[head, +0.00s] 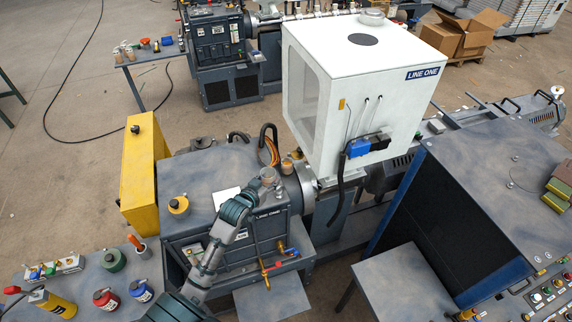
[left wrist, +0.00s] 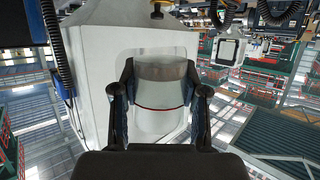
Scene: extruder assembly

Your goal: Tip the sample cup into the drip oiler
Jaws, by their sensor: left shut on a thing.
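My left gripper (head: 266,180) is shut on the sample cup (left wrist: 160,92), above the front edge of the grey machine housing (head: 215,170). The cup is clear, with a thin red line around it, and sits between both fingers in the left wrist view. In the head view the cup is small and partly covered by the gripper, so its tilt and contents are hard to tell. A small amber-and-grey fitting (head: 287,166) stands just right of the gripper; it may be the drip oiler, but I cannot tell for certain. My right gripper is not in view.
The white LINE ONE hopper (head: 372,65) rises close behind and right of the gripper. A yellow panel (head: 139,170) stands left of the housing. A bench with a red can (head: 106,299) and blue can (head: 141,290) is lower left.

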